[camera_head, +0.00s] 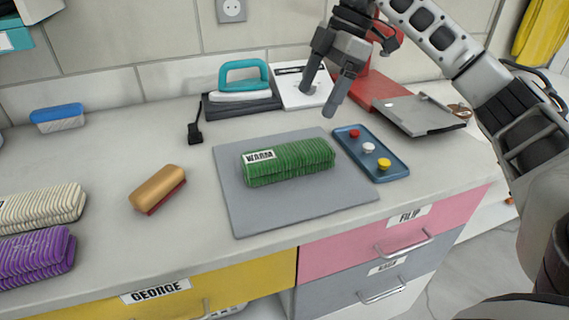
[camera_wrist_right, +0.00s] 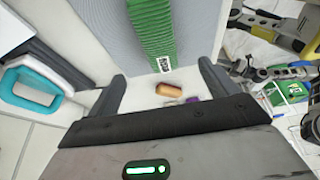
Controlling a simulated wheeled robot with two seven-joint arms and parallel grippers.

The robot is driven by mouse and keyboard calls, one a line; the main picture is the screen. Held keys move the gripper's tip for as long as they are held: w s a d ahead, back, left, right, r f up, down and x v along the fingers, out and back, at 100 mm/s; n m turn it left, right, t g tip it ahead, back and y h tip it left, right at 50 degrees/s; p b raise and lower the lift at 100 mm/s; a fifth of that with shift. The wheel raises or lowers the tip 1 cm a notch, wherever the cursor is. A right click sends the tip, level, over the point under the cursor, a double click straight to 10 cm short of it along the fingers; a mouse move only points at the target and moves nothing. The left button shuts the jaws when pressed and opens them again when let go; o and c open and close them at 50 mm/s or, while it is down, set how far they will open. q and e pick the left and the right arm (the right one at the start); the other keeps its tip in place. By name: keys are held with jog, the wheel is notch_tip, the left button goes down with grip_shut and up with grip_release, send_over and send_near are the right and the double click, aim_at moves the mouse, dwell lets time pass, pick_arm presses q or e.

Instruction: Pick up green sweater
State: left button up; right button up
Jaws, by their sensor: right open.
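The green sweater (camera_head: 295,162) lies folded on a grey mat (camera_head: 250,218) on the counter, with a white "WARM" label at its left end. It also shows in the right wrist view (camera_wrist_right: 150,30), at the top. My right gripper (camera_head: 322,90) is open and empty, above the counter behind and to the right of the sweater, apart from it. Its two fingers also show in the right wrist view (camera_wrist_right: 162,85), spread apart. My left gripper is not in view.
A blue tray (camera_head: 395,176) with coloured knobs lies right of the mat. A teal-handled iron (camera_head: 243,80) stands behind it, and a brown brush (camera_head: 158,188) lies left. Purple (camera_head: 35,253) and cream (camera_head: 40,207) folded garments lie far left. Drawers are below the counter.

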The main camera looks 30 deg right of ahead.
send_near(290, 151)
jog(key=x, duration=0.4)
jog(key=shift+s+f+b, duration=0.2)
jog(key=shift+f+b, duration=0.1)
jog(key=shift+f, duration=0.05)
jog(key=shift+x, duration=3.1)
jog(key=shift+w, duration=0.2)
jog(key=shift+c, duration=0.3)
jog(key=shift+r, duration=0.1)
jog(key=c, duration=1.2)
jog(key=shift+o, duration=0.2)
jog(key=shift+r, duration=0.1)
